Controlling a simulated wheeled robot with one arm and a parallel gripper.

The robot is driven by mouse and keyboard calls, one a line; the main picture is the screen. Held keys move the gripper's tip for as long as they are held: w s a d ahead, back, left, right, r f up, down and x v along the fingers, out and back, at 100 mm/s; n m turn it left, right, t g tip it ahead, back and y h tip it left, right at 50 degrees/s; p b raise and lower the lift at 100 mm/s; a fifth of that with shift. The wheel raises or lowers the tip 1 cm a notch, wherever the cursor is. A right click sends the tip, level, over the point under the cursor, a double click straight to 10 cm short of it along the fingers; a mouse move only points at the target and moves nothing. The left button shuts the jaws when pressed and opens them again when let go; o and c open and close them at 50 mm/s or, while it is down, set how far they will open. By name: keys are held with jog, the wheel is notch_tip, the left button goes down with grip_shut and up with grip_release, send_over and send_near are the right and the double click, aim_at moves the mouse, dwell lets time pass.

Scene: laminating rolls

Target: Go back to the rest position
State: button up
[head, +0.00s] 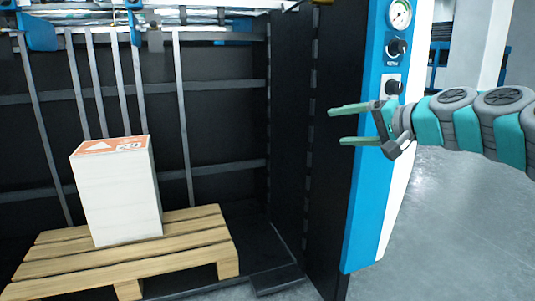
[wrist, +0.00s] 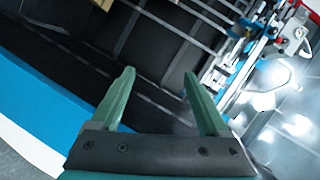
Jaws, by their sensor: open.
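My gripper (head: 338,124) is in the right half of the head view, in front of the blue machine panel. Its two green fingers point left, are spread apart and hold nothing. In the wrist view my gripper (wrist: 158,95) also shows both fingers apart with empty space between them. My arm reaches in from the right edge of the head view.
A white stack (head: 118,200) with an orange-printed top stands on a wooden pallet (head: 190,235) inside the dark machine bay at left. A blue panel (head: 362,215) with a gauge (head: 400,14) and black knobs rises behind my gripper. Grey floor (head: 460,220) is clear at right.

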jog(key=s+a+f+n+g+h, duration=0.1)
jog(key=s+a+f+n+g, duration=0.35)
jog(key=s+a+f, duration=0.65)
jog(key=s+f+g+h, duration=0.4)
jog(key=s+f+g, duration=0.1)
jog(key=s+f, duration=0.7)
jog(key=s+d+f+n+g+h, duration=0.1)
jog(key=s+d+f+g+h, duration=0.1)
jog(key=s+d+f, duration=0.35)
jog(key=s+d+f+g+h, duration=0.2)
jog(key=s+f, duration=0.5)
jog(key=s, duration=0.3)
notch_tip(320, 180, up, 14)
jog(key=s+p, duration=0.1)
jog(key=p, duration=1.2)
jog(key=shift+d+f, duration=0.25)
jog(key=shift+d, duration=0.1)
